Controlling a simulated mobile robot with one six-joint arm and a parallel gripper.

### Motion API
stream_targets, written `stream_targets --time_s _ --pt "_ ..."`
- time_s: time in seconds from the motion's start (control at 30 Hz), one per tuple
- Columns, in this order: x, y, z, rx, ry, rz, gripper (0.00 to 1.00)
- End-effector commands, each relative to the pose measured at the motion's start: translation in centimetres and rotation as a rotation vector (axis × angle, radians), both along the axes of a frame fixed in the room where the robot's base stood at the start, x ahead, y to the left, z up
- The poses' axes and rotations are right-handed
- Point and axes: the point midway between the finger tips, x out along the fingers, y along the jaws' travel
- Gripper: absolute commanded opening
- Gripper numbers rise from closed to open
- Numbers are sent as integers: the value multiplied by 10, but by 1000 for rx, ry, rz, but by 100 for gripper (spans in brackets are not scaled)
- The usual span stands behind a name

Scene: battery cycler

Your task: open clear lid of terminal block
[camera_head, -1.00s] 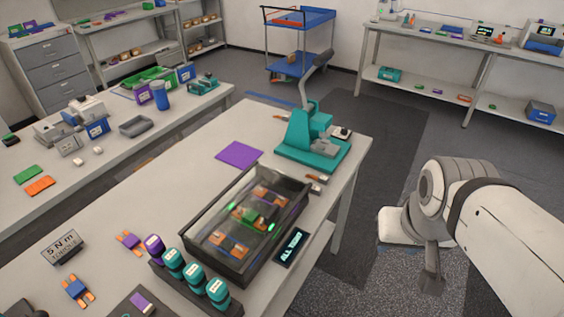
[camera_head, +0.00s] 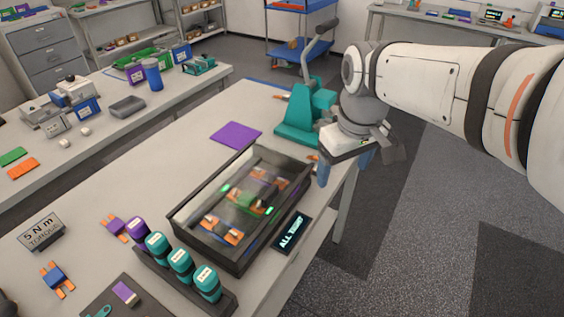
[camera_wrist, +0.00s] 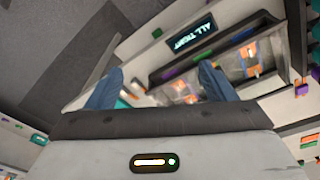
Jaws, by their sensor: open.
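The terminal block is a dark, open-looking box (camera_head: 180,226) on the near table, with a clear lid (camera_head: 262,176) over it. Orange, green and purple parts show through the lid, which looks closed. My gripper (camera_head: 343,170) is above the table's right edge, to the right of the box's far end, with blue fingertips. In the wrist view my gripper (camera_wrist: 155,88) has its two blue fingers wide apart with nothing between them. The block (camera_wrist: 225,70) shows beyond the fingers there, partly hidden by the right finger.
A display reading "ALL TIGHT" (camera_head: 291,232) lies beside the block. A teal press (camera_head: 300,118) stands behind it, close to my arm. Several teal and purple drivers (camera_head: 181,264) stand in a rack at the front. A purple mat (camera_head: 236,135) lies at the block's far left.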

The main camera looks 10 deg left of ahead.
Motion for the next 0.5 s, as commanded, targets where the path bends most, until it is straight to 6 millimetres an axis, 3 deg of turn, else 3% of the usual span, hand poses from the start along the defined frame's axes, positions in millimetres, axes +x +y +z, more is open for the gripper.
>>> stream_targets --time_s 0.03,0.23,0.37,0.5 --pt "13 29 -24 -14 26 102 76" --pt "37 112 -52 -58 90 406 76" --pt "41 143 -61 -73 111 512 76" --pt "41 154 -69 -79 120 552 76"
